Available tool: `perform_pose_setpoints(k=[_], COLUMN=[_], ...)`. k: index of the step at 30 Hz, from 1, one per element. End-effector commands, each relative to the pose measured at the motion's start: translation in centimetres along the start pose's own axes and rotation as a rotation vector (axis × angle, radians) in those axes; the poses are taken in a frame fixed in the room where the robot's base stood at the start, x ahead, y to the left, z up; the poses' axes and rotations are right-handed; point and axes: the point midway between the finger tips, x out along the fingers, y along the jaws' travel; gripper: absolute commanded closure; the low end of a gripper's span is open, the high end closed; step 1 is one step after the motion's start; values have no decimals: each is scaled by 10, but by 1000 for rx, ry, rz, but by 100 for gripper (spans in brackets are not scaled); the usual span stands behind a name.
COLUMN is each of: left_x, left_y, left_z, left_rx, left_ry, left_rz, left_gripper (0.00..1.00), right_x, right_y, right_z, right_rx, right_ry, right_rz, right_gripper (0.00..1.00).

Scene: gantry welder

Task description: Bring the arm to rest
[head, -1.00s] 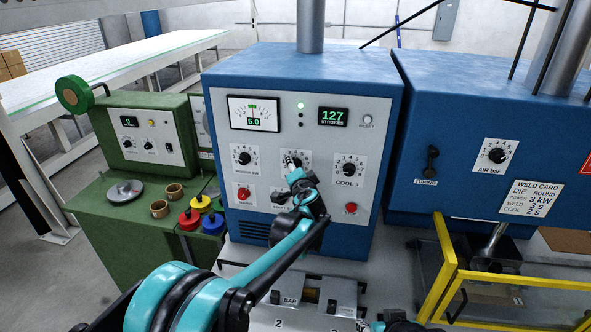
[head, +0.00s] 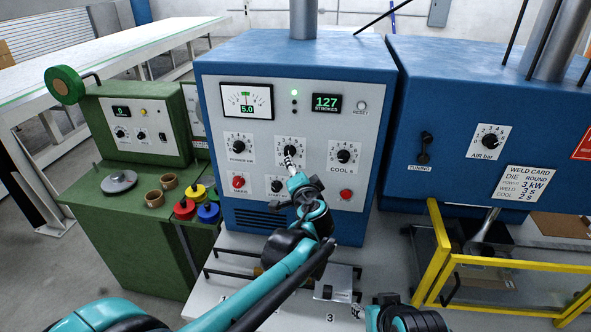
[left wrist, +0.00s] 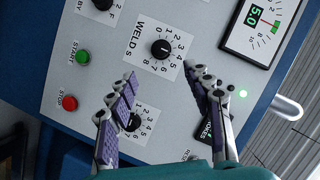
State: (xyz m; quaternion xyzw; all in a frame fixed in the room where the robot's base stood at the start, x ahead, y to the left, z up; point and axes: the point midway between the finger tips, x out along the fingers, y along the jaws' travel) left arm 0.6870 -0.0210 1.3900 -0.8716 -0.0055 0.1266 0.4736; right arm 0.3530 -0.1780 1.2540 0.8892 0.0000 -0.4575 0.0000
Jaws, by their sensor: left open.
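The welder's control panel (head: 295,115) faces me on the blue cabinet. My left gripper (head: 289,160) is in front of its middle knob, which it partly covers in the head view. In the left wrist view the left gripper (left wrist: 162,78) is open and empty, its two purple-padded fingers spread apart. The black WELD S knob (left wrist: 162,49) shows beyond the fingertips with a clear gap around it, its dial numbers visible. The COOL knob (left wrist: 130,121) is partly hidden behind one finger.
A green bench (head: 120,220) with coloured pots and a disc stands at the left. The blue press head (head: 455,120) with a weld card (head: 526,183) is at the right. A yellow guard frame (head: 446,240) stands below it. A light fixture plate with black bars lies under the panel.

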Motion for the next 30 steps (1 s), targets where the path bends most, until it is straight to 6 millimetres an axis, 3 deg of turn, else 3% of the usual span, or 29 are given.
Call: perform_pose_setpoints(k=[2, 5, 8, 12, 14, 18, 21, 25, 30], left_x=[0, -5, -18, -55, -75, -126, -161, -196, -219], left_y=[0, 0, 3, 24, 39, 88, 130, 178, 210], left_z=[6, 35, 93, 196, 236, 320, 366, 402, 419], left_rx=[-7, -44, -122, -281, -354, -528, -651, -780, -872], left_ry=[-8, -50, -135, -285, -344, -466, -530, -581, -604], left_rz=[3, 19, 56, 135, 173, 266, 333, 405, 459], left_gripper=[49, 49, 49, 49, 49, 49, 49, 49, 49], right_x=[2, 14, 35, 71, 86, 119, 141, 161, 172], right_y=[0, 0, 0, 0, 0, 0, 0, 0, 0], right_z=[2, 10, 25, 51, 61, 85, 101, 115, 123], right_rx=[0, 0, 0, 0, 0, 0, 0, 0, 0], right_ry=[0, 0, 0, 0, 0, 0, 0, 0, 0], right_rz=[0, 0, 0, 0, 0, 0, 0, 0, 0], right_gripper=[57, 57, 57, 57, 57, 57, 57, 57, 57])
